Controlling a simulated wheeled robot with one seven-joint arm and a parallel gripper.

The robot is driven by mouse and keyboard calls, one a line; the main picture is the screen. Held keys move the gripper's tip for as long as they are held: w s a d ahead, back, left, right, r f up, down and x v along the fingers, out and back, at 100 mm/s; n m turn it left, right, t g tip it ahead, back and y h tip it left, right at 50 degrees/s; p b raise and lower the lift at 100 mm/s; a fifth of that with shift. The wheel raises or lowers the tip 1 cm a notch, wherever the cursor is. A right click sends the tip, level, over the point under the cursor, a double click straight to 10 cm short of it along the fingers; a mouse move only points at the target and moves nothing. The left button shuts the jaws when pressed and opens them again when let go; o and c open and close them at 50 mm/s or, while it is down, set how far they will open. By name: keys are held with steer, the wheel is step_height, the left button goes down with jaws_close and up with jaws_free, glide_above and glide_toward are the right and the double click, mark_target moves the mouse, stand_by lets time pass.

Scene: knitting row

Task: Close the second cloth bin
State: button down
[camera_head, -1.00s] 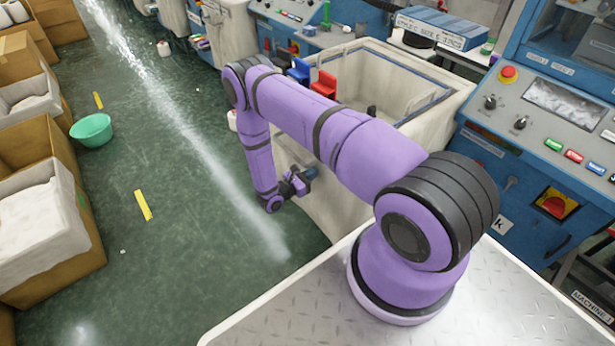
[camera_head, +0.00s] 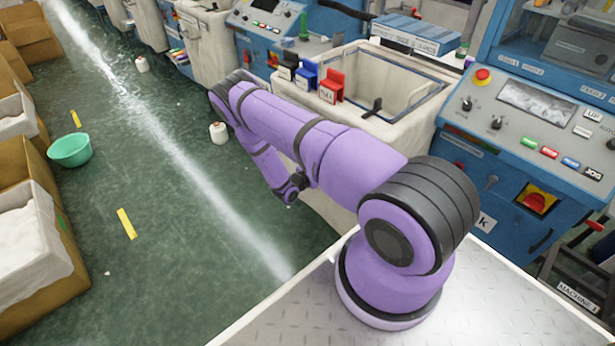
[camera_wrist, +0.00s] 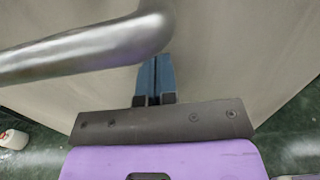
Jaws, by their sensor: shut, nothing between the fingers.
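The nearest cloth bin (camera_head: 455,76), a pale open-topped box, stands between the blue machines and sticks out toward the aisle. Black, blue and red clips (camera_head: 331,86) sit on its front rim. A farther cloth bin (camera_head: 204,40) stands up the row. In the wrist view a pale bin face (camera_wrist: 235,55) fills the background, with a grey metal handle bar (camera_wrist: 80,50) across the upper left. My gripper (camera_wrist: 156,62) is shut and empty, its blue fingers beside the bar's bent end; I cannot tell whether they touch. In the head view its fingers are hidden by my arm.
A blue machine panel (camera_head: 535,105) stands right of the near bin. A white jug (camera_head: 218,132) and a green bowl (camera_head: 70,150) stand on the floor. Cardboard boxes (camera_head: 70,285) line the left side. The aisle floor between is mostly clear.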

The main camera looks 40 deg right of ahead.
steer(key=d, duration=2)
steer(key=shift+w, duration=0.3)
steer(key=shift+d, duration=0.65)
steer(key=shift+d+r, duration=0.1)
steer(key=shift+d, duration=0.05)
steer(key=shift+d+r, duration=0.1)
steer(key=shift+w, duration=0.1)
steer(key=shift+a, duration=0.55)
steer(key=a, duration=1.3)
steer(key=shift+s+a+f, duration=0.25)
steer(key=shift+s+a, duration=0.05)
